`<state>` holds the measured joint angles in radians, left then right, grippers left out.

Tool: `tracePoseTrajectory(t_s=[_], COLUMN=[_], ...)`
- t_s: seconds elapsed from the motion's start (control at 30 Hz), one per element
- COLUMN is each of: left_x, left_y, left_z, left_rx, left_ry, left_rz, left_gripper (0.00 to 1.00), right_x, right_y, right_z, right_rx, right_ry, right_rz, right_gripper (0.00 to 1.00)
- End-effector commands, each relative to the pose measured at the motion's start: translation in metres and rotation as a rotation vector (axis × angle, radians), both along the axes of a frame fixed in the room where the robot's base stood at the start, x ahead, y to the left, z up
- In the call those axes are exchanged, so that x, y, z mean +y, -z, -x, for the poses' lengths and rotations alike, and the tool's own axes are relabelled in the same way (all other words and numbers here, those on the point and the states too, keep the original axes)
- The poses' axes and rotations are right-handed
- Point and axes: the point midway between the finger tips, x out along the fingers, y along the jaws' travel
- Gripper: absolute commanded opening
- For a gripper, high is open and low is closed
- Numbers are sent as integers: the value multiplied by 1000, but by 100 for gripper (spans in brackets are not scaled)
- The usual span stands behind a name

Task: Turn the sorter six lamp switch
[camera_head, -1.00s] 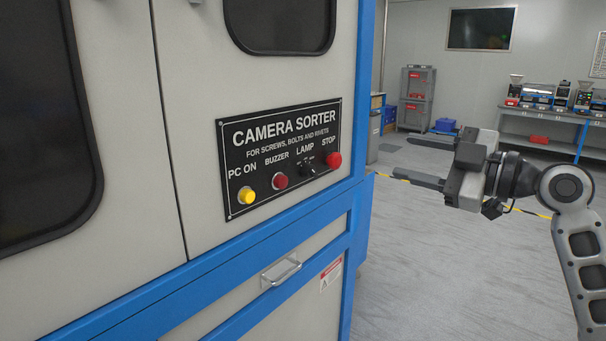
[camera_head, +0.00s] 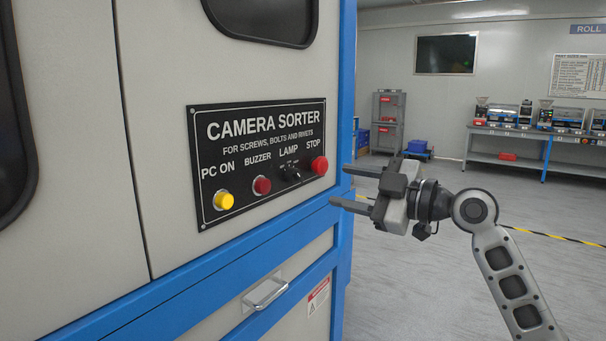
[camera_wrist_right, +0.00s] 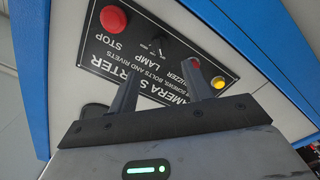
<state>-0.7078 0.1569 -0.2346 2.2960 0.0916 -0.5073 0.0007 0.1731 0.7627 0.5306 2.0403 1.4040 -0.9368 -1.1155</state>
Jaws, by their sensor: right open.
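The black lamp switch (camera_head: 291,174) is a small knob under the word LAMP on the black CAMERA SORTER panel (camera_head: 250,127). It sits between the red buzzer button (camera_head: 262,186) and the red stop button (camera_head: 319,166). The switch also shows in the right wrist view (camera_wrist_right: 160,46), where the panel appears upside down. My right gripper (camera_head: 338,186) is open and empty, to the right of the panel, with its fingers pointing left and apart from the switch. Its two dark fingers also show in the right wrist view (camera_wrist_right: 165,92). My left gripper is out of view.
A yellow PC ON button (camera_head: 223,201) is at the panel's left end. A metal handle (camera_head: 265,294) sticks out below. The cabinet's blue corner post (camera_head: 343,100) stands near my right fingers. The floor (camera_head: 420,290) to the right is open.

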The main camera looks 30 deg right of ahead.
Motion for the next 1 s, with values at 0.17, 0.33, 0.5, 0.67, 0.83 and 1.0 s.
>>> tracePoseTrajectory(t_s=[0.17,0.33,0.5,0.67,0.83,1.0], left_x=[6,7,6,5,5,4], left_y=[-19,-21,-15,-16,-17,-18], left_z=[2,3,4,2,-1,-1], left_rx=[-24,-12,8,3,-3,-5], left_ry=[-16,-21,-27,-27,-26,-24], left_rz=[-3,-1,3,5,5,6], left_gripper=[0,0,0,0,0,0], right_x=[15,28,35,38,38,38], right_y=[-4,-3,-2,0,0,0], right_z=[-38,-67,-86,-92,-93,-92], right_rx=[-3,-3,-2,-1,-1,0], right_ry=[-1,0,0,1,1,1], right_rz=[-6,-4,-5,-1,0,-1], right_gripper=[49,49,49,49,49,24])
